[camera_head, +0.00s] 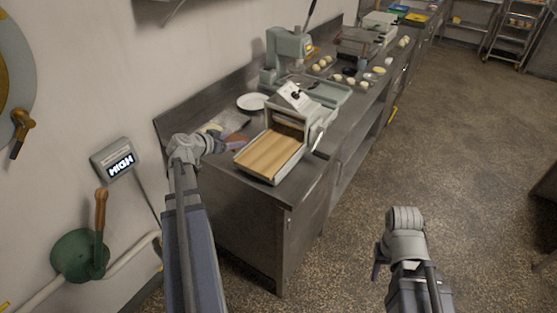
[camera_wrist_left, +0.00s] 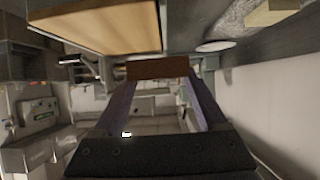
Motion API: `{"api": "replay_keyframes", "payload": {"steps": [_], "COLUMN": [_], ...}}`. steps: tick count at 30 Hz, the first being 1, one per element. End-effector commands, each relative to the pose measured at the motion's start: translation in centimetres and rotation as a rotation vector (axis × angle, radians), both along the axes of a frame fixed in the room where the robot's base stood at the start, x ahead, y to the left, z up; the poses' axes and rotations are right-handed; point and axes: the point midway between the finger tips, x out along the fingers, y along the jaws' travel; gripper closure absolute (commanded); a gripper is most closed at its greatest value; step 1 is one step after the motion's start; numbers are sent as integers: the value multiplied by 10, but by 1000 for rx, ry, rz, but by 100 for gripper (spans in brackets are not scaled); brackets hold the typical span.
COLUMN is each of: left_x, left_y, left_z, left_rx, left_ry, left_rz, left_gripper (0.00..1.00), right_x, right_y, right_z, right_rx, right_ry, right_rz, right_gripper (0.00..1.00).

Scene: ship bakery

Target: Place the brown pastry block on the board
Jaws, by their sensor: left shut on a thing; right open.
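My left gripper (camera_head: 224,145) is shut on the brown pastry block (camera_head: 237,142). The block (camera_wrist_left: 158,68) shows clearly between the two fingertips in the left wrist view. The gripper holds it near the left end of the counter, just left of the wooden slab. A grey speckled board (camera_head: 236,122) lies behind the gripper, with a pale block (camera_head: 210,128) on it. Both also show at the top right of the left wrist view, the board (camera_wrist_left: 240,17) and the pale block (camera_wrist_left: 272,11). My right gripper (camera_head: 380,261) is open and empty over the floor.
A machine (camera_head: 294,101) with a sloping wooden slab (camera_head: 270,154) stands right of the held block. A white plate (camera_head: 252,102) lies behind it. A grey-green mixer (camera_head: 288,52), trays and several dough balls stand farther along the metal counter (camera_head: 262,190).

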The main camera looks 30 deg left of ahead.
Motion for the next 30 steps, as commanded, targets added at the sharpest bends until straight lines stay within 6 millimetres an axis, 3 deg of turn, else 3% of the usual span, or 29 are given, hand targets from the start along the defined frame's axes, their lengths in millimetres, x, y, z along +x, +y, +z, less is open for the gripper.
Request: {"api": "replay_keyframes", "payload": {"steps": [9, 12, 16, 22, 30], "left_x": [86, 104, 115, 116, 116], "left_y": [-58, -75, -85, -87, -86], "left_z": [34, 40, 43, 39, 3], "left_rx": [-1, 0, 1, 0, 0], "left_ry": [7, 3, 0, -1, -1], "left_rz": [-1, 1, 5, 7, 7], "left_gripper": [85, 85, 85, 85, 85], "right_x": [0, 0, 0, 0, 0], "right_y": [0, 0, 0, 0, 0], "right_z": [35, 41, 43, 38, 3], "right_rx": [0, 0, 0, 0, 0], "right_ry": [0, 0, 0, 0, 0], "right_rz": [0, 0, 0, 0, 0], "right_gripper": [50, 50, 50, 50, 50]}}
